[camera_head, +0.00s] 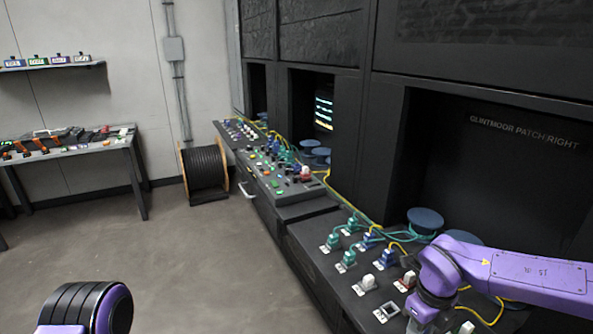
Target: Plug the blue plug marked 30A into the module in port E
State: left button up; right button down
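A bench panel in front of the right-hand recess carries several plugs in labelled ports. Two plugs there look blue: one (367,240) near the middle and one (387,258) beside my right arm. Green plugs (346,260) stand to their left. The 30A marking and port letters are too small to read. My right arm reaches in from the right over the panel; its wrist bends down and its fingers are not visible. Only a black and purple part of my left arm shows at the bottom left.
White plugs (368,283) sit near the panel's front. Yellow and green cables and blue spools (425,218) lie behind. A raised console (290,190) with buttons stands farther left. A cable drum (204,172) stands by the wall. The floor between is clear.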

jog(key=shift+r+p, duration=2.85)
jog(key=shift+r, duration=0.2)
